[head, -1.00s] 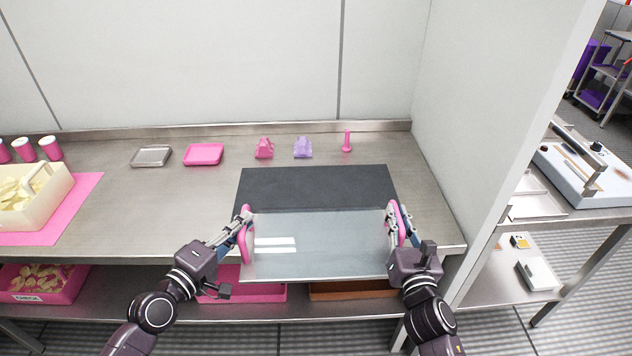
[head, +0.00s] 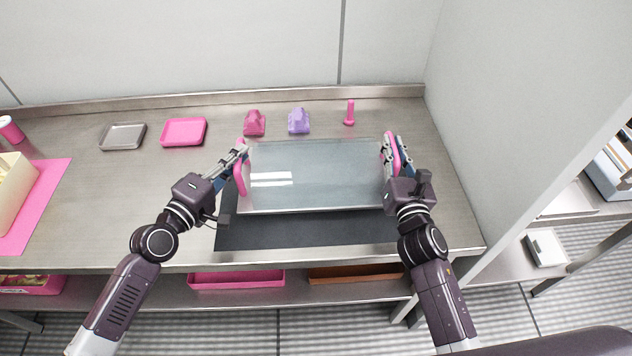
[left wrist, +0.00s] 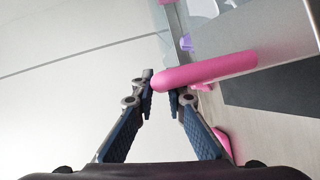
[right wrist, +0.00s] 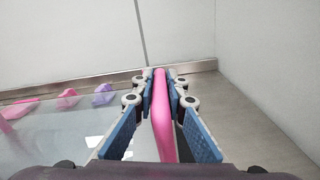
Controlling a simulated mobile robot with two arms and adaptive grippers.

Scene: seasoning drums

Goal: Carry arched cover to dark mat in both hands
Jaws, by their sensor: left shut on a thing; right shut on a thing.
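The arched cover (head: 315,180) is a clear, glassy panel with a pink handle at each end. In the head view it hangs over the back part of the dark mat (head: 300,233); the mat's front strip shows below it. My left gripper (head: 241,160) is shut on the left pink handle (left wrist: 210,72). My right gripper (head: 388,152) is shut on the right pink handle (right wrist: 162,115). The cover looks roughly level. I cannot tell whether its lower edge touches the mat.
Behind the cover stand a pink holder (head: 254,123), a purple holder (head: 299,121) and a pink upright piece (head: 350,113). A pink tray (head: 184,132) and a grey tray (head: 123,136) lie back left. A white wall (head: 520,110) bounds the right. Counter between trays and pink mat (head: 35,205) is clear.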

